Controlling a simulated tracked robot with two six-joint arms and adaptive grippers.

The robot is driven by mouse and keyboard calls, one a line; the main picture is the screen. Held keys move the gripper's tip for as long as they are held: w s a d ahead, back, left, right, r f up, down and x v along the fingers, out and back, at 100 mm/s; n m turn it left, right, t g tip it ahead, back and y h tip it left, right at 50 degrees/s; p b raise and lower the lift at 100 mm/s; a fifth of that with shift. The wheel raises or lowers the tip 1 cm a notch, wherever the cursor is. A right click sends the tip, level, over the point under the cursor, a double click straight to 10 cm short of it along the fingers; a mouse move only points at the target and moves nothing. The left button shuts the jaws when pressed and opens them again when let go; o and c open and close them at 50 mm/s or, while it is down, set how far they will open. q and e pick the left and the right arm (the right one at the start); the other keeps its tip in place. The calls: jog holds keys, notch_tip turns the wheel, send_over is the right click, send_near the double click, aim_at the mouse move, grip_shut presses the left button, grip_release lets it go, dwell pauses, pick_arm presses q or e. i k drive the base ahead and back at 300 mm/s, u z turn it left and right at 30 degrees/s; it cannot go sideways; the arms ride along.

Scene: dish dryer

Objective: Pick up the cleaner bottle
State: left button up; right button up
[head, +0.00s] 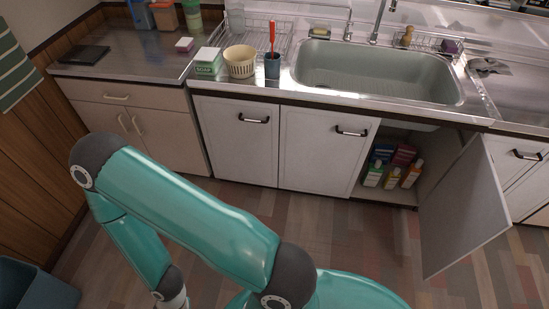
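Several bottles stand in the open cabinet under the sink: a white one with green on it (373,175), a white and orange one (392,178) and an orange one with a pale cap (411,175). I cannot tell which one is the cleaner bottle; labels are too small to read. My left arm fills the lower middle of the head view, bent well away from the cabinet. Its wrist reaches the bottom edge, and the gripper is out of frame. My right gripper is not in view.
The cabinet door (466,210) is swung open toward me, right of the bottles. Blue and dark red boxes (403,155) stand behind them. The sink (380,75) is above. A bin (35,285) stands at lower left. The floor before the cabinet is clear.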

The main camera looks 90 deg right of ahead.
aim_at(393, 177)
jog(key=u, duration=0.5)
jog(key=i, duration=0.25)
jog(key=z, duration=2.45)
jog(key=i, duration=0.15)
jog(key=z, duration=1.3)
jog(key=k, duration=0.3)
jog(key=z, duration=0.55)
jog(key=i, duration=1.1)
jog(key=u, duration=0.45)
jog(key=i, duration=0.7)
